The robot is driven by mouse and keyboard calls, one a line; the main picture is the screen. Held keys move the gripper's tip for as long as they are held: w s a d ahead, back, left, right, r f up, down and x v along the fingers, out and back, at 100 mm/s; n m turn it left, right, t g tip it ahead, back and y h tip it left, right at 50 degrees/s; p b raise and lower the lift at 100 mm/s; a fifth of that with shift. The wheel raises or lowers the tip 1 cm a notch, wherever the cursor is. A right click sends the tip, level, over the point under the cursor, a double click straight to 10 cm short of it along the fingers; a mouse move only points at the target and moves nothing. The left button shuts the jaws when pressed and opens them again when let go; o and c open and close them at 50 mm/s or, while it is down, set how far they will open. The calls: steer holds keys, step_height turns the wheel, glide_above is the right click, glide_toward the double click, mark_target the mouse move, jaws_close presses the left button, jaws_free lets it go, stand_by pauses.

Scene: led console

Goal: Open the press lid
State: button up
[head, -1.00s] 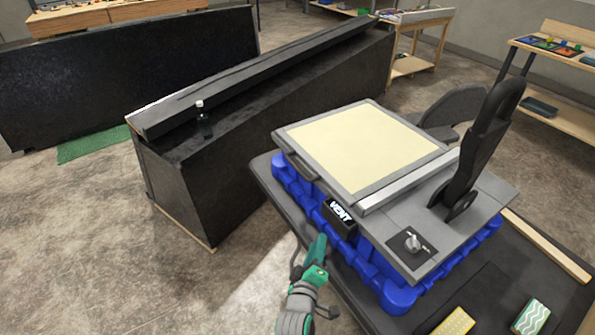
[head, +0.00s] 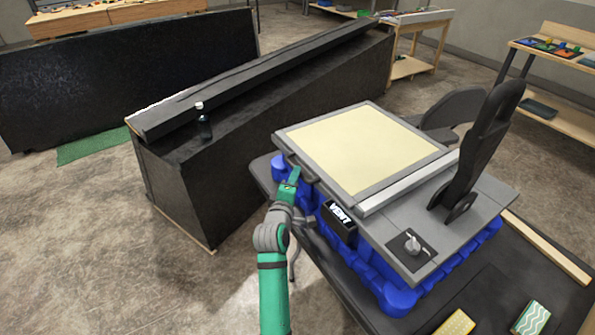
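The press stands on a dark table, with a blue base (head: 372,283) and a flat grey-framed lid (head: 362,148) with a pale yellow panel. The lid lies flat on the base and looks shut. A dark handle (head: 304,171) sticks out at its left front edge. My gripper (head: 290,183) is at this handle, close to it or touching it. The fingers are small and partly merge with the handle, so I cannot tell whether they are open or shut. A tall black lever (head: 484,150) stands upright at the press's right side.
A black VENT box (head: 339,221) and a knob (head: 413,243) are on the press front. Yellow (head: 455,323) and green patterned blocks (head: 531,318) lie on the table (head: 475,295). A long black counter with a bottle (head: 204,122) stands left. Floor at left front is clear.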

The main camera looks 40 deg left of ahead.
steer(key=shift+x, duration=2.5)
steer(key=shift+a, duration=0.1)
jaws_close()
